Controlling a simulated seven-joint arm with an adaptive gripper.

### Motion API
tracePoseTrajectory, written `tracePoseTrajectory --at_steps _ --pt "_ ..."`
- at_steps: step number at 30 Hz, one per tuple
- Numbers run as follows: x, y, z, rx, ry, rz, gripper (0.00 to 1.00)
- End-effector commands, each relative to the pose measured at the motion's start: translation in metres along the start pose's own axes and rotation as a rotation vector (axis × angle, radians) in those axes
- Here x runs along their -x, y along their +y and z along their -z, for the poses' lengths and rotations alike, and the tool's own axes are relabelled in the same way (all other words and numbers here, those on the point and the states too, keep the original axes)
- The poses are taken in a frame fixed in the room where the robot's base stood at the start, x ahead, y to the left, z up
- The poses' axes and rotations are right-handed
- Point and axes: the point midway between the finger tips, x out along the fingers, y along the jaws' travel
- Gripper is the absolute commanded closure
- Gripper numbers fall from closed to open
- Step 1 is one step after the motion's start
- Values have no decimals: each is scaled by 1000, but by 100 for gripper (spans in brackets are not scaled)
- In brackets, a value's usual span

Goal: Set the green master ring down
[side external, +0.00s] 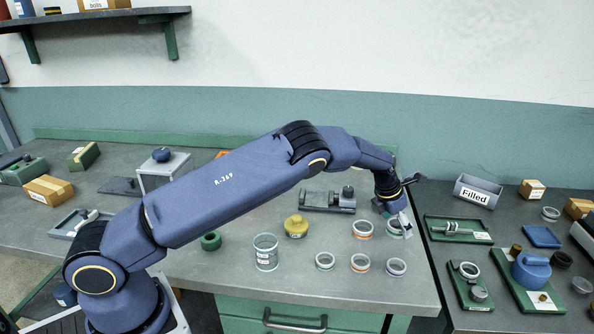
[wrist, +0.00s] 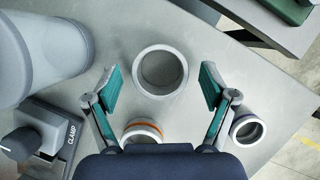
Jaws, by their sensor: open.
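My gripper (side external: 404,222) is open above the right-hand part of the grey bench. In the wrist view my open fingers (wrist: 160,90) stand apart on either side of a pale grey ring (wrist: 184,76), with a gap on each side. That ring also shows beneath my gripper in the side view (side external: 392,233), partly hidden; a green mark on it is too small to confirm. It appears to lie flat on the bench. A solid dark green ring (side external: 211,247) lies further left, well away from my gripper. I cannot tell which is the master ring.
An orange-banded ring (side external: 362,236) lies beside the ring under my gripper. More rings stand in front, including a purple-banded one (side external: 396,273). A grey clamp (side external: 320,205) stands behind left. The bench ends just right; a second bench holds a "Filled" bin (side external: 478,194).

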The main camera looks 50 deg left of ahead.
Motion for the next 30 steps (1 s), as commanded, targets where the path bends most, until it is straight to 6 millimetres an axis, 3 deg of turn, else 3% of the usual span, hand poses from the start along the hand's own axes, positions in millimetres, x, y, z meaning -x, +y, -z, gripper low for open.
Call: tracePoseTrajectory --at_steps 7,10,21,30 --pt "2 0 -1 0 -1 0 16" --pt "12 0 -2 1 -2 0 16" --pt "92 0 -2 -1 -3 0 16" --pt "132 1 0 -32 -5 6 16"
